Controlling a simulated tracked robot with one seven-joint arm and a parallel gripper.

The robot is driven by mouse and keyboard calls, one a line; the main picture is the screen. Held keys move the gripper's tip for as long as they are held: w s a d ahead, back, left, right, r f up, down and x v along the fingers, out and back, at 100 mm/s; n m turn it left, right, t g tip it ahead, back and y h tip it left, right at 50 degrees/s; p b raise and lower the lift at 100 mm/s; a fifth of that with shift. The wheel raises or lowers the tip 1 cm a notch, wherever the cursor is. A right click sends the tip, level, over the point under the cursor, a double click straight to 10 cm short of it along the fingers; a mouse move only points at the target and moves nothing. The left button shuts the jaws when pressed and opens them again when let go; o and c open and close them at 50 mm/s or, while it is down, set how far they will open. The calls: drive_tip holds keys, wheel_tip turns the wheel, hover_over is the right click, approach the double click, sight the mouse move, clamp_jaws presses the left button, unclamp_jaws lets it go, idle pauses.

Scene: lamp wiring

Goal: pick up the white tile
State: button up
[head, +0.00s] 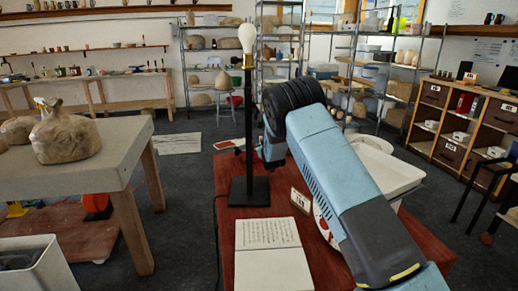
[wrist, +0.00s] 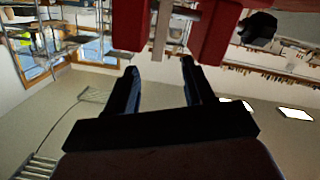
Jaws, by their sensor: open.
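A small pale tile (head: 300,201) with dark marks lies on the red table (head: 240,215) in the head view, right of the lamp's black base and partly beside my arm. I cannot tell for sure that it is the white tile. My gripper (wrist: 160,68) shows in the wrist view with its two dark fingers apart and nothing between the tips. No tile can be made out clearly in the wrist view.
A black lamp stand (head: 249,130) with a white bulb (head: 247,38) rises left of my arm. A written page (head: 268,247) lies at the front of the table. A grey table (head: 110,155) with bags stands left.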

drive_tip(key=shift+x, duration=2.55)
clamp_jaws()
